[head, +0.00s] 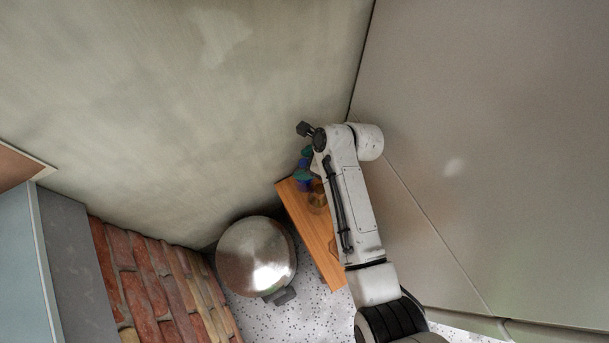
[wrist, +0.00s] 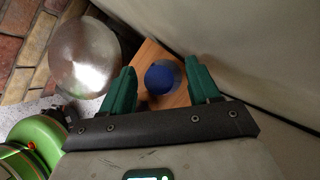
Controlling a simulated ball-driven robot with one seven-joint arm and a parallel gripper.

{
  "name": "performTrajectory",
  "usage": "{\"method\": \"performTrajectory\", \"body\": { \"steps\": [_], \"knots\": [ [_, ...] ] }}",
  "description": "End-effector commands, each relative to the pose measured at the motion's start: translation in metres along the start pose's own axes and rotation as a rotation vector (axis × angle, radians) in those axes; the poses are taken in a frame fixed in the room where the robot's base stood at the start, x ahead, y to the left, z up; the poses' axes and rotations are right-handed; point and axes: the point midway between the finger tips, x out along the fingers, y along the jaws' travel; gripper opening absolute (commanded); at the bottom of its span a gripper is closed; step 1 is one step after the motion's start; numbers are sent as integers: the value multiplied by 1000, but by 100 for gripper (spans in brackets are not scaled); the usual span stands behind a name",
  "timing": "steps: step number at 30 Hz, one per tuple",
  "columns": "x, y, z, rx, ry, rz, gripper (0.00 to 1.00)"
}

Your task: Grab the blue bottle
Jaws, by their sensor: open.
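The blue bottle (wrist: 162,79) shows in the wrist view as a round blue shape seen from above, over the wooden surface. It lies between the two green fingers of my gripper (wrist: 160,66), which are spread apart with visible gaps to it on both sides. In the head view a small blue part of the bottle (head: 303,186) shows at the far end of the wooden top. My gripper (head: 304,164) is just above it there, partly hidden by my arm. The bottle's height and lower part are hidden.
The wooden top (head: 315,235) is narrow and stands near a wall. A brownish glass-like object (head: 317,197) is close to the bottle. A round shiny metal bin (head: 256,256) stands to the left, beside a brick plinth (head: 155,285). A plain wall (head: 180,110) rises behind.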

Motion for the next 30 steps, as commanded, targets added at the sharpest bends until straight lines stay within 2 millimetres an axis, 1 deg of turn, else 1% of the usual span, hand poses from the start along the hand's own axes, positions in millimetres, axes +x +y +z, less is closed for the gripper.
{"method": "performTrajectory", "body": {
  "steps": [1, 3, 6, 14, 30],
  "knots": [
    [10, 0, -2, 0, 0, 1, 61],
    [18, 0, -2, 1, 1, 1, 61],
    [25, 0, -2, 1, 0, -1, 61],
    [26, 0, -1, 1, 0, -1, 61],
    [25, 0, -1, 1, 0, -1, 9]
  ]
}}
